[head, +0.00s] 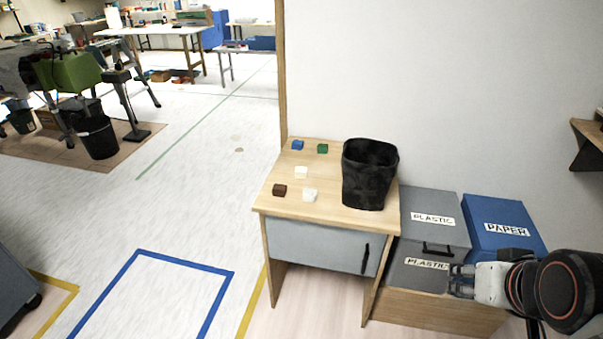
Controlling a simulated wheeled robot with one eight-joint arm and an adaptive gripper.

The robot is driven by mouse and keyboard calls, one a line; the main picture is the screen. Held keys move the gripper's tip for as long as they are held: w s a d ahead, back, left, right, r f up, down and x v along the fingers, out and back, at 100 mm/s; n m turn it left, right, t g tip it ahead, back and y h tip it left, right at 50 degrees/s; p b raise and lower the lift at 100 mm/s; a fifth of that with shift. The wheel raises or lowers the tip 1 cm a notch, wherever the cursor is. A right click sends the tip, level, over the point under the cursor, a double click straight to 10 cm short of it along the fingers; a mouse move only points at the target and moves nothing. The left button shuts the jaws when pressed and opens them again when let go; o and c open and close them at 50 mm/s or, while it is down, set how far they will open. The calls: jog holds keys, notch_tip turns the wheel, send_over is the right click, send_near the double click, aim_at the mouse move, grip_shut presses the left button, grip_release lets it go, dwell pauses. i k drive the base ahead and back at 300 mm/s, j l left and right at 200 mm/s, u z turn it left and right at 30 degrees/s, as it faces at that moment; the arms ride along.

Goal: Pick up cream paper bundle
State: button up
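Two small pale blocks lie on the wooden cabinet top. The one near the middle (301,172) looks cream, and the one near the front edge (310,195) looks whiter; at this size I cannot firmly tell which is the cream paper bundle. Both lie apart from the other blocks. My gripper (456,281) is at the lower right, in front of the grey bins, well to the right of the cabinet top and pointing left. Its fingers look spread apart with nothing between them.
A blue block (297,145), a green block (322,148) and a brown block (279,190) share the wooden cabinet (240,211) top with a tall black bin (369,175). A grey plastic box (434,216) and a blue paper box (502,226) stand right. Floor left is open.

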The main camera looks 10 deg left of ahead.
aim_at(300, 172)
jog(key=i+j, duration=0.1)
jog(key=j, duration=0.3)
jog(key=i+j+u, duration=0.1)
jog(key=j, duration=0.3)
jog(key=i+j, duration=0.15)
jog(key=j, duration=0.25)
jog(key=i+j+u, duration=0.15)
jog(key=j, duration=0.25)
jog(key=i+j, duration=0.15)
jog(key=j, duration=0.25)
jog(key=i+j+u, duration=0.1)
jog(key=j, duration=0.25)
jog(key=i+j, duration=0.2)
jog(key=j, duration=0.2)
jog(key=i+j+u, duration=0.1)
jog(key=j, duration=0.25)
jog(key=i, duration=0.05)
